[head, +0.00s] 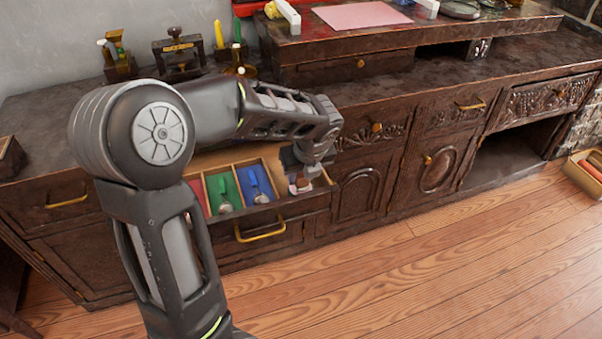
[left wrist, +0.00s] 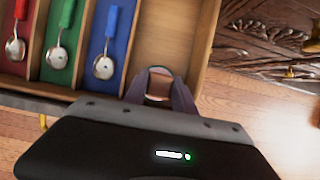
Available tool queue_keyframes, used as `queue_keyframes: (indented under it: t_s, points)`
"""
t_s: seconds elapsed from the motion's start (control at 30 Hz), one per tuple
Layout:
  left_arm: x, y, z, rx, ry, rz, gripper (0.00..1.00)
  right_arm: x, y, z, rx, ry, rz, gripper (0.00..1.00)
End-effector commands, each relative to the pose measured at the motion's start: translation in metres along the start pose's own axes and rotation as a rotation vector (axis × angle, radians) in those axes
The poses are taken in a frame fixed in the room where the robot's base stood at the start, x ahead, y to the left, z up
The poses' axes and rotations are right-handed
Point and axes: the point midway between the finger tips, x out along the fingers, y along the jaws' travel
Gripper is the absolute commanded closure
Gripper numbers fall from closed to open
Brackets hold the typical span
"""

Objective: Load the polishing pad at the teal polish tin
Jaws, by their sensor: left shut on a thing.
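My left gripper (head: 299,174) is over the right end of an open drawer (head: 287,208) in the dark cabinet. It is shut on a small round thing with a brown top and a pale edge (head: 301,187), apparently the polishing pad. In the left wrist view the fingers (left wrist: 160,88) close around this pad (left wrist: 159,86), at the near end of the drawer's bare wooden compartment (left wrist: 170,35). I cannot tell whether the pad touches the drawer. My right gripper is not in view.
Spoons with red, green (head: 223,192) and blue (head: 258,184) handles lie in lined drawer compartments beside the gripper. Bottles and candles stand on the cabinet top behind my arm. A pink cloth (head: 360,15) lies on the raised shelf. The wooden floor (head: 430,265) in front is clear.

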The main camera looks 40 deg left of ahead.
Motion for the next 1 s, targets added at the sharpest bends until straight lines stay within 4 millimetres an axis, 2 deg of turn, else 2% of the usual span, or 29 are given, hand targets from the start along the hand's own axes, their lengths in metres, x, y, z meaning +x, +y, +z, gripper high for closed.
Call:
queue_keyframes:
  t_s: [1.0]
  points:
    - [0.0059,0.0002,-0.0025,0.000,0.000,0.001,1.00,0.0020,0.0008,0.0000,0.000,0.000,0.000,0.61]
